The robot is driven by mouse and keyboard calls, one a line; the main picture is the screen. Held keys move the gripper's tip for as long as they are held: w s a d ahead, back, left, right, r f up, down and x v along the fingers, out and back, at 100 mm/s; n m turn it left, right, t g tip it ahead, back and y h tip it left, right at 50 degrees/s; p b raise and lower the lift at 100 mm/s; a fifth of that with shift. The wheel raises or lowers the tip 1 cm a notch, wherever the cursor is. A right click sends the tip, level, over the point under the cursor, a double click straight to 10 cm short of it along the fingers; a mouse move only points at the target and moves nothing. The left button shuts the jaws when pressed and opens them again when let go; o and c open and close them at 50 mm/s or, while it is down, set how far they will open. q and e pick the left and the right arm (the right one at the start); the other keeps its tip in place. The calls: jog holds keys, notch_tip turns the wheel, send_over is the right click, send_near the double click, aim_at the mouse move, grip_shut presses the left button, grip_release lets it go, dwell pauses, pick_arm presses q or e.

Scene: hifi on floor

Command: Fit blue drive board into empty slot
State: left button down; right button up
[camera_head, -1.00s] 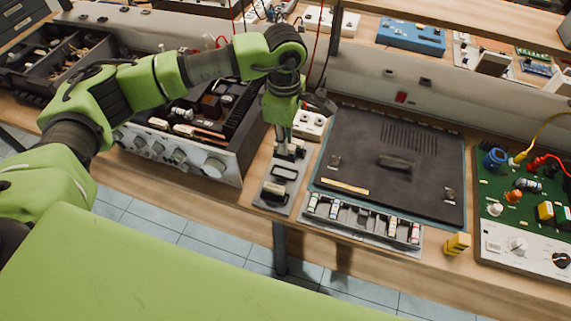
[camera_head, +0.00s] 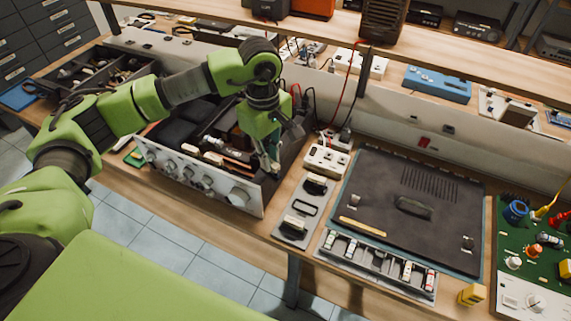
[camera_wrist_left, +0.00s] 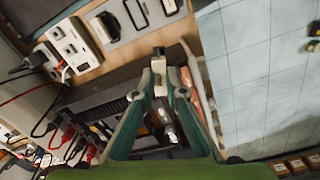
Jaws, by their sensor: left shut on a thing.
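My left gripper (camera_head: 273,166) points down over the right end of the open hifi (camera_head: 200,186), close behind its front panel. In the left wrist view its teal fingers (camera_wrist_left: 159,92) close together on a small, pale grey piece with a dark end (camera_wrist_left: 158,66). I cannot tell whether this piece is part of the blue drive board; no blue shows on it. A row of boards stands inside the hifi behind the front panel, one with a reddish edge (camera_head: 215,158). The fingers and arm hide part of the interior, and I cannot make out the empty slot. My right gripper is not in view.
A grey plate (camera_head: 281,233) with dark-topped pieces lies right of the hifi. A white socket strip (camera_head: 327,159) stands behind it. The dark hifi lid (camera_head: 440,225) and a parts tray (camera_head: 330,258) lie further right. Loose cables hang behind. The bench's front edge is near.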

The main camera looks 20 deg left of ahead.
pick_arm(q)
jog(key=a+n+p, duration=0.2)
jog(key=a+n, duration=0.2)
jog(key=a, duration=0.6)
jog(key=shift+w+a+f+b, duration=0.15)
jog(key=shift+f+b, duration=0.35)
jog(key=shift+f, duration=0.6)
jog(key=shift+w+f+b, duration=0.2)
jog(key=shift+f+b, duration=0.3)
jog(key=shift+f, duration=0.55)
jog(key=shift+w+a+f+b, duration=0.15)
jog(key=shift+f+b, duration=0.35)
jog(key=shift+f, duration=0.6)
jog(key=shift+d+b, duration=0.1)
jog(key=shift+b, duration=0.3)
jog(key=shift+f+b, duration=0.75)
jog(key=c, duration=2)
grip_release()
